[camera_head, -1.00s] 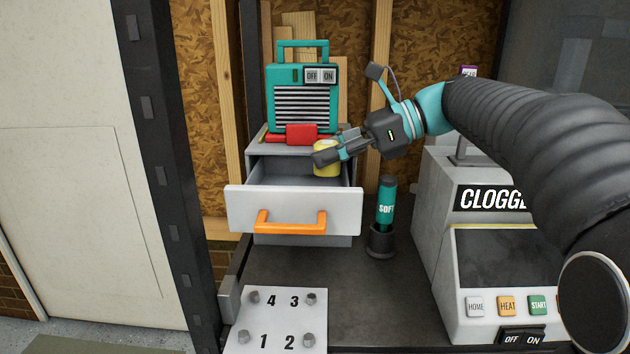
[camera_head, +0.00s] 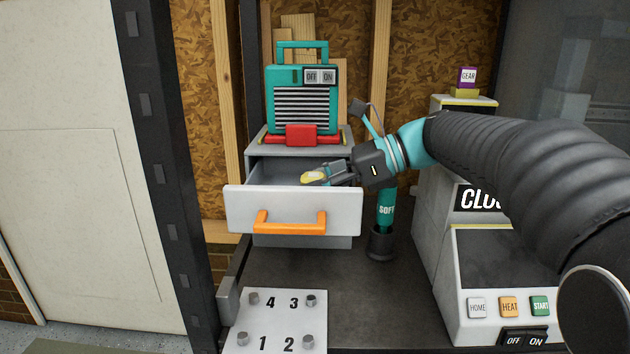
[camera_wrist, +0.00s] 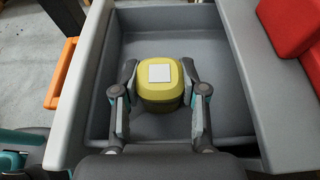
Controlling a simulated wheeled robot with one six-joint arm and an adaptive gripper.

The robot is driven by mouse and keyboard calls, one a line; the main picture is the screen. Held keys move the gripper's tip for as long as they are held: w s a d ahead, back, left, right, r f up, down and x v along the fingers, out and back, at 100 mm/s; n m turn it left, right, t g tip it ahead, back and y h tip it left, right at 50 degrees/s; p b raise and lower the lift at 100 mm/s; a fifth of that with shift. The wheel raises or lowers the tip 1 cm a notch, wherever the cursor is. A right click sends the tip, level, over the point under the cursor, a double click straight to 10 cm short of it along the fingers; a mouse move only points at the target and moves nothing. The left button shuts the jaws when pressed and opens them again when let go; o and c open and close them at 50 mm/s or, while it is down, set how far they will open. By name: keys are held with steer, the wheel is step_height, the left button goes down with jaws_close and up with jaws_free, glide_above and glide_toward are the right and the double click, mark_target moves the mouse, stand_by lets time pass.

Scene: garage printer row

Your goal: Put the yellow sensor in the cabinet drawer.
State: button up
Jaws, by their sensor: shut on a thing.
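The yellow sensor (camera_wrist: 158,97), a rounded block with a pale square on one face, is between the fingers of my gripper (camera_wrist: 160,100) in the wrist view. In the head view the sensor (camera_head: 314,177) shows just above the front panel, its lower part hidden. My gripper (camera_head: 330,175) is shut on it, inside the opening of the drawer. The drawer (camera_head: 245,208) is pulled out of the grey cabinet (camera_head: 335,147) and has an orange handle (camera_head: 291,217). In the wrist view the drawer floor around the sensor looks empty.
A teal heater-like box (camera_head: 301,92) and a red object (camera_head: 301,134) stand on the cabinet top. A teal cylinder marked SOFT (camera_head: 386,212) stands right of the drawer, under my arm. A grey machine (camera_head: 440,260) is further right. A numbered plate (camera_head: 277,322) lies in front.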

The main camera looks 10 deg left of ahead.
steer(key=o, duration=1.1)
steer(key=shift+r, duration=0.15)
steer(key=p+v, duration=0.1)
steer(key=v, duration=1.1)
